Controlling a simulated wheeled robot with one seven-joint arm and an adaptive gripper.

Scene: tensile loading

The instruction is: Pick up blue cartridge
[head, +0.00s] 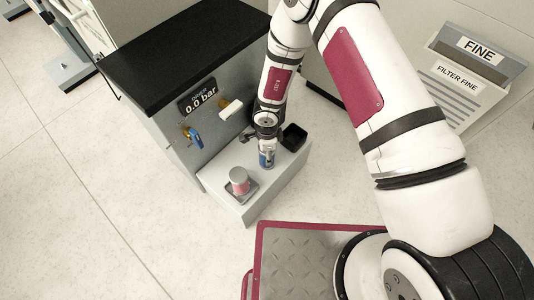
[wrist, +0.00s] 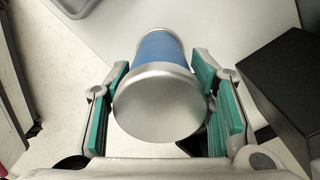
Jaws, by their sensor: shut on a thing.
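The blue cartridge is a cylinder with a blue band and silvery metal ends. In the wrist view the blue cartridge (wrist: 160,95) stands between the green pads of my gripper (wrist: 165,100), its round metal end facing the camera. The sensed grip is closed on it. In the head view the blue cartridge (head: 267,159) is below my gripper (head: 266,143), over the low grey ledge. I cannot tell whether its lower end touches the ledge.
A pink and grey cartridge (head: 239,181) sits in a square holder on the ledge (head: 285,180). A black open box (head: 294,136) is close on the right. A panel reading 0.0 bar (head: 199,97), a blue-handled valve (head: 193,137) and a white handle (head: 231,110) are behind.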

